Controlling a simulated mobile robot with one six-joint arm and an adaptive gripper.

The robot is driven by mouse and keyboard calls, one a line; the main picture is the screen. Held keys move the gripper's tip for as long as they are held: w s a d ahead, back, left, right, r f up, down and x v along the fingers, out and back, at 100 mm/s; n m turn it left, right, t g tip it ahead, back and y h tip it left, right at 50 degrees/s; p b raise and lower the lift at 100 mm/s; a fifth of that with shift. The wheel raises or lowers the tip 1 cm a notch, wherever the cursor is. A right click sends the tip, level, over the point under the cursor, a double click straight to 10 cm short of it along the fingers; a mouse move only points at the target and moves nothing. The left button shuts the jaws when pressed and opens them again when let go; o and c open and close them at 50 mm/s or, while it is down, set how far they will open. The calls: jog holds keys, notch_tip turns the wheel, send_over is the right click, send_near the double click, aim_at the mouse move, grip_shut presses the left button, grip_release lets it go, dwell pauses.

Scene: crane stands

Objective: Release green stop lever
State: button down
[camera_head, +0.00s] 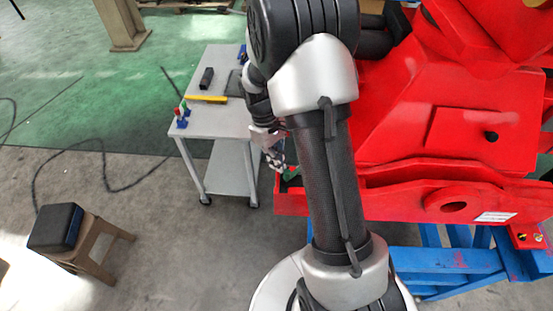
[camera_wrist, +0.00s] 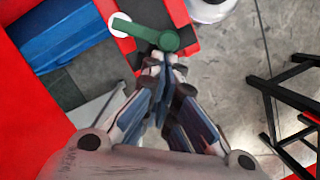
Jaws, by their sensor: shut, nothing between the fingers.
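The green stop lever (camera_wrist: 138,31) shows in the wrist view, lying across a red part of the crane stand, with a white disc at its left end and a rounded right end. My gripper (camera_wrist: 164,60) is shut and empty, its fingertips right at the lever's rounded end. I cannot tell whether they touch it. In the head view, a small bit of the green lever (camera_head: 290,173) shows at the red crane's left corner. My gripper (camera_head: 274,156) is just above and left of it there, partly hidden by my arm.
The red crane body (camera_head: 395,185) fills the right on a blue stand (camera_head: 450,262). A grey trolley (camera_head: 222,120) with small items stands at the left. A wooden stool (camera_head: 95,250) with a black box is lower left. Black bars (camera_wrist: 285,95) show at the wrist view's right.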

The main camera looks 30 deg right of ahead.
jog(key=s+n, duration=0.1)
jog(key=n, duration=0.1)
jog(key=s+n, duration=0.1)
jog(key=shift+s+a+n+h+p, duration=0.3)
jog(key=shift+h, duration=0.1)
jog(key=shift+s+d+n+t+h+p, duration=0.25)
jog(key=shift+s+n, duration=0.4)
jog(key=shift+n, duration=0.45)
jog(key=shift+s+n+t+h+p, duration=0.15)
jog(key=shift+s+n+t, duration=0.2)
jog(key=shift+s+n, duration=0.55)
jog(key=shift+w+n, duration=0.25)
jog(key=shift+n, duration=0.05)
jog(key=shift+a, duration=0.1)
jog(key=shift+w+a, duration=0.25)
jog(key=w+a, duration=0.2)
jog(key=a, duration=0.1)
jog(key=s+d+r+p+v, duration=0.1)
jog(key=d+p+v, duration=0.1)
jog(key=v, duration=0.7)
send_over(282, 186)
jog(key=w+a, duration=0.3)
jog(key=a, duration=0.2)
jog(key=shift+d, duration=0.25)
jog(key=shift+w, duration=0.1)
